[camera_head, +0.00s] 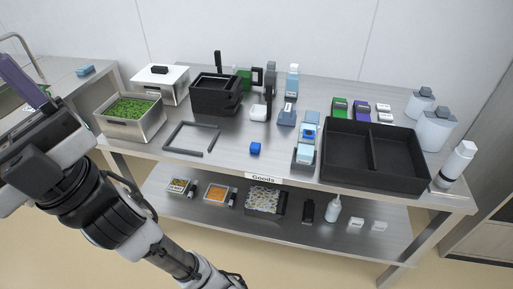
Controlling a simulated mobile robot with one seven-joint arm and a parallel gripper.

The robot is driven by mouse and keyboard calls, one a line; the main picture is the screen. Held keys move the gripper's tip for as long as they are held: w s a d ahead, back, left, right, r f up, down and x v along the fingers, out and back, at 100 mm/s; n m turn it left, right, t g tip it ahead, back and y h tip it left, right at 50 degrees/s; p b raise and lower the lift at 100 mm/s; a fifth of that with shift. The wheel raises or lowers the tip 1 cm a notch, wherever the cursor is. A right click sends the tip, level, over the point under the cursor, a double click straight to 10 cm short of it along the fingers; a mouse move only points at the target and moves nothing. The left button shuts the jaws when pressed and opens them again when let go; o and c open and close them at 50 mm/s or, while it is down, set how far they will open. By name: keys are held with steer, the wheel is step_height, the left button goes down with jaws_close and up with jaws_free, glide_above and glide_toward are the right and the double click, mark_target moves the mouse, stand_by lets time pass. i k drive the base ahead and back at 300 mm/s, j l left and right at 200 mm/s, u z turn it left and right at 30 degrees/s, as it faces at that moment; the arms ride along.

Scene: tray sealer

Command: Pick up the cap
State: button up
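No thing in the head view can be told as the cap for certain. A small blue block-like piece (255,148) lies alone on the front middle of the steel table; I cannot tell whether it is the cap. My arm crosses the left and lower left of the view, apart from these things. My gripper's fingertips do not show.
On the steel table (235,155) are a bin of green pieces (129,117), a dark frame (191,138), a black machine (215,94) and a black two-part tray (345,178). A lower shelf (165,204) holds small containers. Bare tabletop surrounds the blue piece.

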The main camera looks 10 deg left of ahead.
mark_target(255, 146)
steer(key=i+l+u, duration=0.1)
steer(key=u, duration=0.3)
steer(key=i+l+u, duration=0.1)
steer(key=u, duration=0.3)
steer(key=l+u, duration=0.35)
steer(key=i+l+u, duration=0.15)
steer(key=l, duration=0.35)
steer(key=l+u, duration=0.2)
steer(key=l, duration=0.3)
steer(key=i+l, duration=0.1)
steer(key=l, duration=0.65)
steer(key=i, duration=0.05)
